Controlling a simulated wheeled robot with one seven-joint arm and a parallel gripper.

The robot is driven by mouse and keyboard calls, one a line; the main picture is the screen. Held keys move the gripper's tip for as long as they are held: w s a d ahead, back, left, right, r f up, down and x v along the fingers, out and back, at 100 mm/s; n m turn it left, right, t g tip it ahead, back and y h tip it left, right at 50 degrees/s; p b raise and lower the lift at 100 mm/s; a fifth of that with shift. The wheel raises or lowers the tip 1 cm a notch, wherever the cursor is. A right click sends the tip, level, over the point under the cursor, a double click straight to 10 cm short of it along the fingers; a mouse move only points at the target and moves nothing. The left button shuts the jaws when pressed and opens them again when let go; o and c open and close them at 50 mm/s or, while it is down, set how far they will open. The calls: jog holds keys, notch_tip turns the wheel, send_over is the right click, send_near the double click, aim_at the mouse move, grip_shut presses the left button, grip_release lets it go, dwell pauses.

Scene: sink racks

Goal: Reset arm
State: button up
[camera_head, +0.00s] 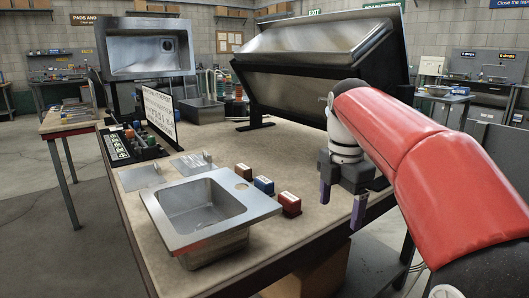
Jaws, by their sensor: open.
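My red and white arm comes in from the right. My gripper (342,205) hangs at its end with the fingers pointing down and apart. It is open, with nothing visible between the fingers. It is by the right edge of the table, to the right of the small boxes, and appears to be above the table surface.
A steel sink (207,215) sits at the table's (240,146) front. Small boxes, one brown (289,204), one blue (264,186) and one orange-brown (243,171), stand beside it. A large tilted steel panel (310,60) stands behind my gripper. Bare tabletop lies between.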

jog(key=s+f+m+t, duration=0.2)
jog(key=s+f+m, duration=0.5)
jog(key=s+m, duration=0.3)
jog(key=s+f+m+t, duration=0.3)
jog(key=s+f+m, duration=0.4)
jog(key=s+m, duration=0.3)
jog(key=m, duration=0.3)
jog(key=shift+f, duration=0.15)
